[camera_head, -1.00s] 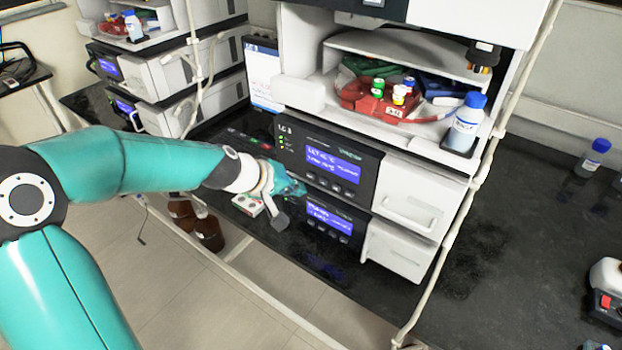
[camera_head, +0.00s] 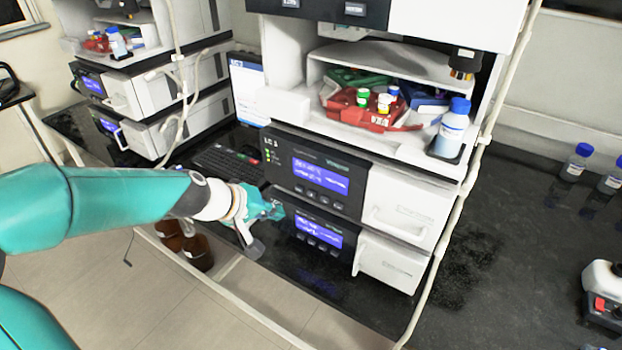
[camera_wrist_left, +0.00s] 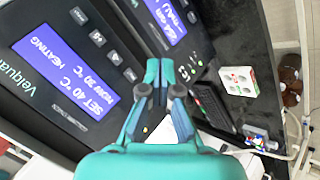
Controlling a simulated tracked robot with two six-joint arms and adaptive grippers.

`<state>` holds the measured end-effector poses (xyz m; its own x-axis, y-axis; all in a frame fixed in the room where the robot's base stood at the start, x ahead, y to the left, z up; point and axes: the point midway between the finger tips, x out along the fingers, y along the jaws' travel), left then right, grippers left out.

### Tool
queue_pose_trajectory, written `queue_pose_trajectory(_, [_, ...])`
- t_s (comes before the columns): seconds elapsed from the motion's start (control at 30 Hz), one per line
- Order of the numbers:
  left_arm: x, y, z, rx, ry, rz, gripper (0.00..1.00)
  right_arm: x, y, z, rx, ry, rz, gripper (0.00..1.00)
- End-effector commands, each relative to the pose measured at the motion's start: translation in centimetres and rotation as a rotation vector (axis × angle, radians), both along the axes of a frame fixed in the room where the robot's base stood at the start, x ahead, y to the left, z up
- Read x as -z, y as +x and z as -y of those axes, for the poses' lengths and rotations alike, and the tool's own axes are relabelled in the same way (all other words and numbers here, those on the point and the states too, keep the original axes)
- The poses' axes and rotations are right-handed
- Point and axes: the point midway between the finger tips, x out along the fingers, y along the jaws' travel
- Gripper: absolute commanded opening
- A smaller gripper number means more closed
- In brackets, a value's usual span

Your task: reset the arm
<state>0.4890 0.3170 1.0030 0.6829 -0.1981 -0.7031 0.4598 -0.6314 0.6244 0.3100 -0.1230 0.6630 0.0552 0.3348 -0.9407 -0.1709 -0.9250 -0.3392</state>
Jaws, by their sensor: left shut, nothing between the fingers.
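My left gripper (camera_head: 272,210) reaches in from the left in the head view and stands in front of the column stack's instrument panels. In the left wrist view its two teal fingers (camera_wrist_left: 159,72) are together, with nothing between them. The upper instrument panel (camera_head: 313,172) has a lit blue screen; in the wrist view a blue screen (camera_wrist_left: 66,82) reads SET 40 °C and HEATING. The lower panel (camera_head: 318,228) also has a lit blue screen, just right of the gripper. I cannot tell whether the fingers touch a panel. My right gripper is not in view.
A red tray (camera_head: 372,118) with small capped vials and a blue-capped bottle (camera_head: 450,130) sit on the stack's shelf. A keyboard (camera_head: 228,163) lies left of the stack. Brown bottles (camera_head: 197,252) stand below the bench.

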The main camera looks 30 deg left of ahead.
Motion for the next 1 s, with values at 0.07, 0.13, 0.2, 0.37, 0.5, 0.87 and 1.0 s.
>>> queue_pose_trajectory(0.07, [0.0,0.0,0.0,0.000,0.000,0.000,0.00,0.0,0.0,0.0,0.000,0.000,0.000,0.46])
queue_pose_trajectory(0.13, [0.0,0.0,0.0,0.000,0.000,0.000,0.00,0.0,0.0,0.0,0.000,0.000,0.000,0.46])
queue_pose_trajectory(0.2, [0.1,0.1,0.3,0.006,-0.001,-0.002,0.00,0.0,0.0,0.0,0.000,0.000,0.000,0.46])
queue_pose_trajectory(0.37, [3.3,0.4,2.3,0.052,-0.029,-0.070,0.00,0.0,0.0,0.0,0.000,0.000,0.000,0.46])
queue_pose_trajectory(0.5, [9.9,-0.8,6.3,0.150,-0.064,-0.220,0.00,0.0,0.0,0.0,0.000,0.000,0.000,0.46])
queue_pose_trajectory(0.87, [29.7,-14.4,16.7,0.540,0.036,-0.627,0.00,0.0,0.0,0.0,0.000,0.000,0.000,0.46])
queue_pose_trajectory(1.0, [33.4,-19.4,18.8,0.668,0.082,-0.658,0.00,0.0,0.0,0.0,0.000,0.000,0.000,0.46])
